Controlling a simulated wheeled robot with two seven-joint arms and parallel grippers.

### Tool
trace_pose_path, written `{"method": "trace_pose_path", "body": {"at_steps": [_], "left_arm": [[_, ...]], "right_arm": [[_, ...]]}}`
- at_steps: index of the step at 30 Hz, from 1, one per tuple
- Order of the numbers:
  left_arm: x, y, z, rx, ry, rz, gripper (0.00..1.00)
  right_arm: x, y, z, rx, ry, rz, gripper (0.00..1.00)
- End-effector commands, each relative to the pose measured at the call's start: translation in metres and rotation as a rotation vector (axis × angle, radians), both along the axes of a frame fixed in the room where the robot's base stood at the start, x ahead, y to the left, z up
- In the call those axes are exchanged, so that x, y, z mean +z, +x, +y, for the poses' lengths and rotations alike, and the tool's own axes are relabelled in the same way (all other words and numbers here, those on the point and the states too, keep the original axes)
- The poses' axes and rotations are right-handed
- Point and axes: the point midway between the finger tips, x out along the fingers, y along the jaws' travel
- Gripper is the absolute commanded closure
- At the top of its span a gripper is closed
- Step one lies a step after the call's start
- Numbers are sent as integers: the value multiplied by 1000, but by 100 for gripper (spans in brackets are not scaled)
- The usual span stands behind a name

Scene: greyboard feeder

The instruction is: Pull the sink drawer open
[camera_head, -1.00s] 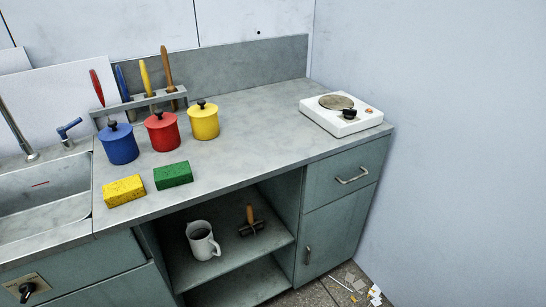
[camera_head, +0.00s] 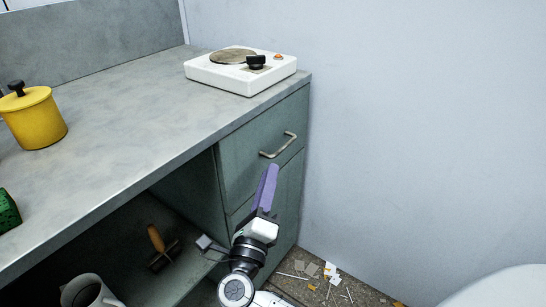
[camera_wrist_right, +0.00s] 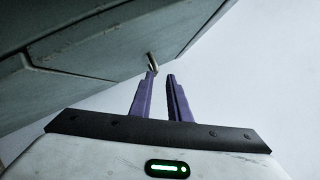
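The drawer (camera_head: 240,152) is a grey-green front at the right end of the counter, below the hot plate, and it is shut. Its metal bar handle (camera_head: 278,146) is in plain view in the head view. My right gripper (camera_head: 270,170), with purple fingers, points up just below the handle. In the right wrist view the fingers (camera_wrist_right: 161,76) are apart with nothing between them. The handle (camera_wrist_right: 152,62) shows there edge-on, just beyond the left fingertip; I cannot tell whether they touch. My left gripper is out of view.
A white hot plate (camera_head: 225,75) stands on the counter (camera_head: 120,110) above the drawer. A yellow pot (camera_head: 35,120) is at the left. A wooden-handled tool (camera_head: 156,238) and a white jug (camera_head: 88,292) are on the open shelf. A wall (camera_head: 420,130) closes the right side.

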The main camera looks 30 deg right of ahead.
Motion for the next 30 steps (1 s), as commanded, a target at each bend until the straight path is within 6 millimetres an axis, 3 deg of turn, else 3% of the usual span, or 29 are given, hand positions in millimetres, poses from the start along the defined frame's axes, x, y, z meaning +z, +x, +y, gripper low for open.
{"method": "trace_pose_path", "body": {"at_steps": [5, 21, 30], "left_arm": [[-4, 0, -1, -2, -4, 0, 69], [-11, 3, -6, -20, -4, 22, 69], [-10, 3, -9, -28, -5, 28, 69]], "right_arm": [[-10, 2, -12, -51, 69, -14, 84], [9, 58, -76, -51, 65, -13, 84], [11, 65, -84, -50, 67, -11, 84]]}}
